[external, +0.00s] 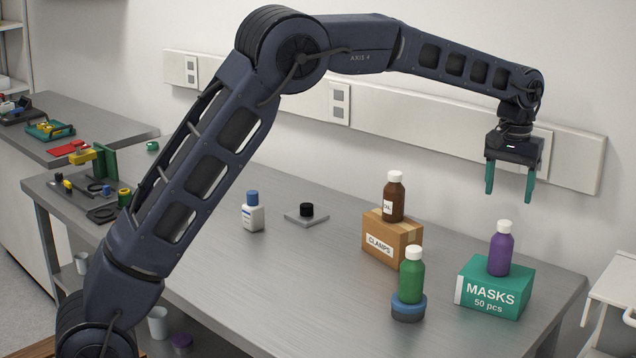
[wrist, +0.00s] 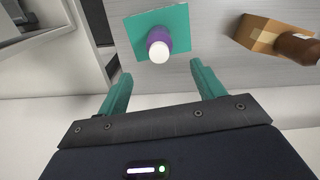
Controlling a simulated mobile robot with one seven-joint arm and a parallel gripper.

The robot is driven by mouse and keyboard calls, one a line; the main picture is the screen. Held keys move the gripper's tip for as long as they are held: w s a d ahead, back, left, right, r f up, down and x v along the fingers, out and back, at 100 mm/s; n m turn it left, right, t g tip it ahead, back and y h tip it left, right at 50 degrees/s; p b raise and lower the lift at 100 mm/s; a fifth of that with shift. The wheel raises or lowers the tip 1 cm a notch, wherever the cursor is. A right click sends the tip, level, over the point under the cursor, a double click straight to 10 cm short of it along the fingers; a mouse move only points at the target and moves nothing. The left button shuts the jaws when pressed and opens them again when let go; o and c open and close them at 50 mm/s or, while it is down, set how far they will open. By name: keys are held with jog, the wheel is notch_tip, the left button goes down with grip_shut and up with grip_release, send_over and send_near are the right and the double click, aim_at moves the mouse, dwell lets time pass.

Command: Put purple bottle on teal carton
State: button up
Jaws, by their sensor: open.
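The purple bottle (external: 500,251) with a white cap stands upright on top of the teal carton (external: 512,290), which is labelled MASKS 50 pcs, near the right end of the table. In the wrist view the purple bottle (wrist: 158,44) shows from above on the teal carton (wrist: 178,20). My gripper (external: 509,194) is open and empty. It is above the carton and bottle, apart from both. Its teal fingers also show in the wrist view (wrist: 160,82), with the bottle beyond them.
A cardboard CLAMPS box (external: 391,240) with a brown bottle (external: 394,200) on it stands left of the carton. A green bottle (external: 411,276) stands on a blue round base (external: 408,308). A white bottle (external: 252,212) is farther left. The table's middle is clear.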

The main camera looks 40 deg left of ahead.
jog(key=s+a+r+t, duration=0.1)
jog(key=s+a+r, duration=0.6)
jog(key=s+a, duration=0.45)
jog(key=s+a+r+t, duration=0.1)
jog(key=s+a+r, duration=0.6)
jog(key=s+a, duration=0.4)
jog(key=s+a+f+t, duration=0.1)
jog(key=s+a+f, duration=0.2)
jog(key=s, duration=0.6)
jog(key=s+a+f+m, duration=0.1)
jog(key=s+a+f, duration=0.2)
jog(key=s, duration=0.7)
jog(key=s+a+f+t, duration=0.1)
jog(key=s+a+f, duration=0.2)
jog(key=s, duration=0.7)
jog(key=shift+s+m+t, duration=0.2)
jog(key=shift+m+t, duration=0.1)
jog(key=shift+m, duration=0.1)
